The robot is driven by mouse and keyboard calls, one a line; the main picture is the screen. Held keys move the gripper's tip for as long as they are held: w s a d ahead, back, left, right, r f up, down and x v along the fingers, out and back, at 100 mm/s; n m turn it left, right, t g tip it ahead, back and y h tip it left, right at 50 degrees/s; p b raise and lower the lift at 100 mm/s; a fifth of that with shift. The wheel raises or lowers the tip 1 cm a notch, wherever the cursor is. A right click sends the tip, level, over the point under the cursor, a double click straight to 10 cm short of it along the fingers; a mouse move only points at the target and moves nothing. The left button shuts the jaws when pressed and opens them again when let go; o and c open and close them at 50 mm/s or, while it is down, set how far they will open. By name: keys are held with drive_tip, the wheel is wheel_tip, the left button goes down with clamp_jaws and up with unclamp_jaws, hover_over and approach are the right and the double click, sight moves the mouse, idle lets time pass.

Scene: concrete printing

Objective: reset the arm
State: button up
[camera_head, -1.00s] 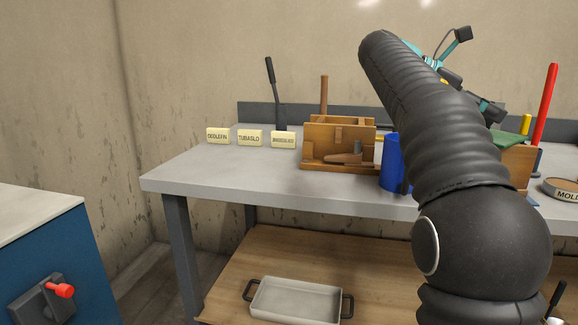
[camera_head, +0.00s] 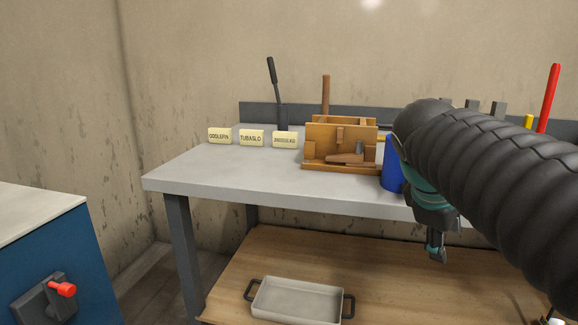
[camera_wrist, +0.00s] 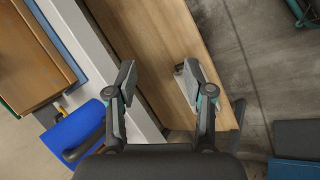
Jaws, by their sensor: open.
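My gripper (camera_head: 437,248) points down in front of the workbench's front edge, at the right of the head view. In the wrist view my gripper (camera_wrist: 155,85) has its two fingers spread apart with nothing between them. The wooden lower shelf (camera_wrist: 165,50) lies beyond the fingers. My black ribbed arm crosses the right side of the head view and hides part of the bench. A blue cylinder (camera_head: 392,168) stands on the bench just left of the arm, partly hidden; a blue object (camera_wrist: 78,135) shows left of the fingers in the wrist view.
The grey bench top (camera_head: 225,172) holds a wooden box (camera_head: 330,150), several cream label blocks (camera_head: 251,138) and a dark lever tool (camera_head: 275,95). A red rod (camera_head: 549,98) stands at right. A tray (camera_head: 297,300) sits on the lower shelf. A blue cabinet (camera_head: 60,260) stands at left.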

drive_tip(key=s+a+f+m+t+y, duration=0.1)
drive_tip(key=s+a+f+m+y, duration=0.1)
drive_tip(key=s+a+f+m, duration=0.2)
drive_tip(key=s+a+f+m+t+y, duration=0.1)
drive_tip(key=s+a+f+m+y, duration=0.2)
drive_tip(key=f, duration=0.7)
drive_tip(key=s+a+m, duration=0.1)
drive_tip(key=s+a, duration=0.1)
drive_tip(key=s, duration=0.1)
drive_tip(key=shift+s+a+f, duration=0.15)
drive_tip(key=shift+s+f, duration=0.25)
